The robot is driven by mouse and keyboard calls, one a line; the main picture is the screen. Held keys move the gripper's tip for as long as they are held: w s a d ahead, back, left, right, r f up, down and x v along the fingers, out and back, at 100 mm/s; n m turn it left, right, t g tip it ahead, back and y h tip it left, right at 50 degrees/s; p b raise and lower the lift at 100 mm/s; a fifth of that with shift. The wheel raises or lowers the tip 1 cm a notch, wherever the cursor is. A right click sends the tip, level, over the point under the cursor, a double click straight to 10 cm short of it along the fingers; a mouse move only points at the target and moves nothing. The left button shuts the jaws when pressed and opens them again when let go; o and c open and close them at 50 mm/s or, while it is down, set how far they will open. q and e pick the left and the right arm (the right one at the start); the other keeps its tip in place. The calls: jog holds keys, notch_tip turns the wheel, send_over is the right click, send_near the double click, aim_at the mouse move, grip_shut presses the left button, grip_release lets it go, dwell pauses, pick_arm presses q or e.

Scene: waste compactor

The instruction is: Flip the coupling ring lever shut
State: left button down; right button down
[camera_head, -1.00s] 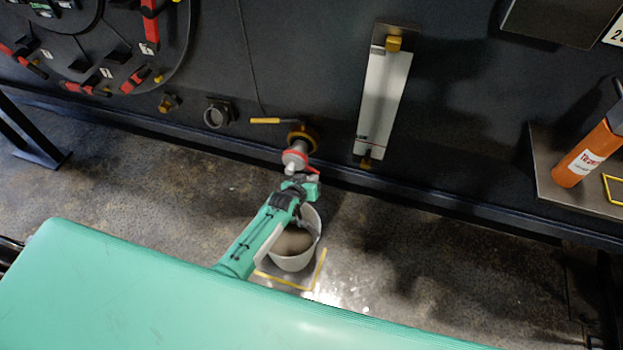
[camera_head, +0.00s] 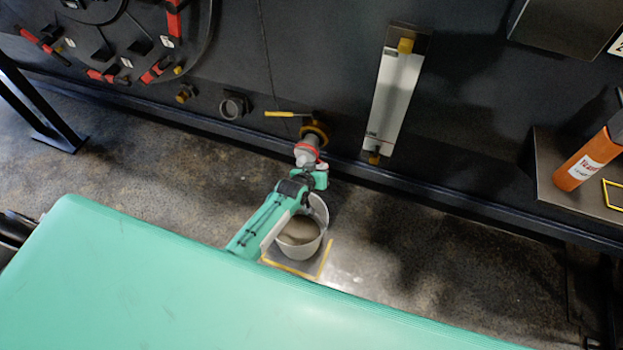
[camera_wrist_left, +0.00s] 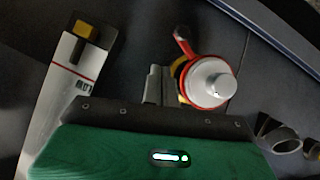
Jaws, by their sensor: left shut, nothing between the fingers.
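The coupling (camera_head: 307,150) is a pale grey cap with a red ring, on a pipe stub at the dark wall. The red lever (camera_wrist_left: 182,40) sticks out from the ring, away from the cap, at the upper left there. In the head view the lever is mostly hidden by my gripper. My left gripper (camera_head: 319,176) is just below and right of the coupling. Its fingers (camera_wrist_left: 155,84) are shut and empty, beside the ring; I cannot tell whether they touch it. My right gripper is not in view.
A yellow valve handle (camera_head: 285,114) sits above the coupling. A white bucket (camera_head: 300,243) stands on the floor below my left wrist. A tall white gauge panel (camera_head: 396,95) is on the wall to the right.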

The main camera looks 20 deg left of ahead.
pick_arm(q)
jog(key=d+v, duration=0.1)
jog(key=v, duration=0.8)
jog(key=shift+s+d, duration=0.2)
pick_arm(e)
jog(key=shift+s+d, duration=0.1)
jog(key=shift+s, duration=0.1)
